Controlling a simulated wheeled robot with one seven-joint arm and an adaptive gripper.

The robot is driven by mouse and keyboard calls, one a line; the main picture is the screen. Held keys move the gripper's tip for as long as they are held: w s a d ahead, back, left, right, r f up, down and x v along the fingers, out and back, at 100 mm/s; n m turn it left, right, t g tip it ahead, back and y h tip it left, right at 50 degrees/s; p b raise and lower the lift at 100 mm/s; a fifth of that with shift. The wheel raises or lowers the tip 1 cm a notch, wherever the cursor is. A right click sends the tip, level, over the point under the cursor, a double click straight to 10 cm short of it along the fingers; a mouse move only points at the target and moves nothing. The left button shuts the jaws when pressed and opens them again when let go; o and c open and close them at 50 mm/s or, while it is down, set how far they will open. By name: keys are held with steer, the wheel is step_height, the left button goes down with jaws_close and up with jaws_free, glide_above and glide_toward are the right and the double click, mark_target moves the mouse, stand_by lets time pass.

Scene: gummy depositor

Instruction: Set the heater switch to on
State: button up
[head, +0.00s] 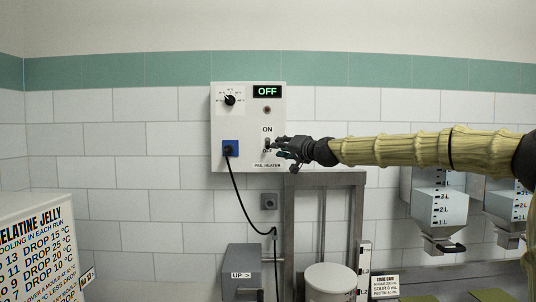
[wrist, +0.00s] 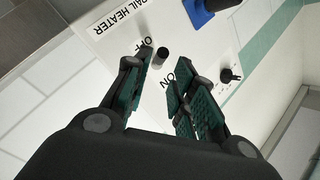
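The heater box (head: 222,115) is a white panel on the tiled wall, labelled RAIL HEATER. Its display (head: 267,91) reads OFF in green. The heater switch (head: 267,144) is a small toggle between the ON label above and the OFF label below, partly covered by my fingers. In the wrist view the black end of the switch (wrist: 162,54) shows near the OFF label. My gripper (head: 279,147) reaches in from the right, close to the panel. Its fingers (wrist: 163,70) are apart, with the switch near the gap at their tips; I cannot tell whether they touch it.
A dial (head: 230,100) and a blue plug (head: 231,148) with a black cable are left of the switch. Below stand a grey metal frame (head: 325,178) and a white pot (head: 330,278). Hoppers (head: 439,207) hang at the right, under my arm. A recipe board (head: 38,250) is at lower left.

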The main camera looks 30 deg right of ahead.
mark_target(268, 146)
steer(key=shift+w+a+r+p, duration=0.1)
steer(key=shift+w+p, duration=0.35)
steer(key=shift+w, duration=0.55)
steer(key=shift+w+p, duration=1.25)
steer(key=shift+w, duration=1.95)
jaws_close()
